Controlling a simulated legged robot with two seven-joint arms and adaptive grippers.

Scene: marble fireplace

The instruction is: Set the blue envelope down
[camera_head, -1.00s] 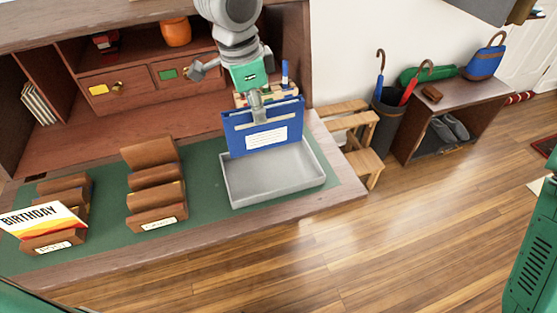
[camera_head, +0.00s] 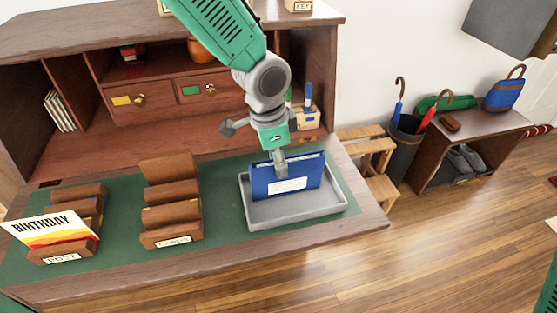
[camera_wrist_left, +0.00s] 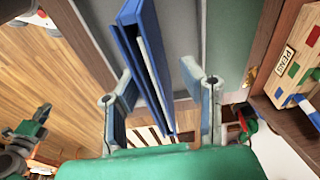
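The blue envelope (camera_head: 287,178) stands upright, leaning slightly, in the grey tray (camera_head: 300,215) on the desk. Its white label faces the front. Its lower edge appears to be down inside the tray. My left gripper (camera_head: 279,163) is over its top edge with the fingers pointing down. In the left wrist view the envelope (camera_wrist_left: 143,55) lies between the two fingers (camera_wrist_left: 160,100), with a visible gap to the right finger, so the gripper looks open around it.
Left of the tray are a brown letter rack (camera_head: 171,212) and another rack (camera_head: 62,253) holding a birthday card (camera_head: 50,230). The desk drawers (camera_head: 135,97) stand behind. A wooden step stool (camera_head: 380,188) is right of the desk. Green mat between racks and tray is clear.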

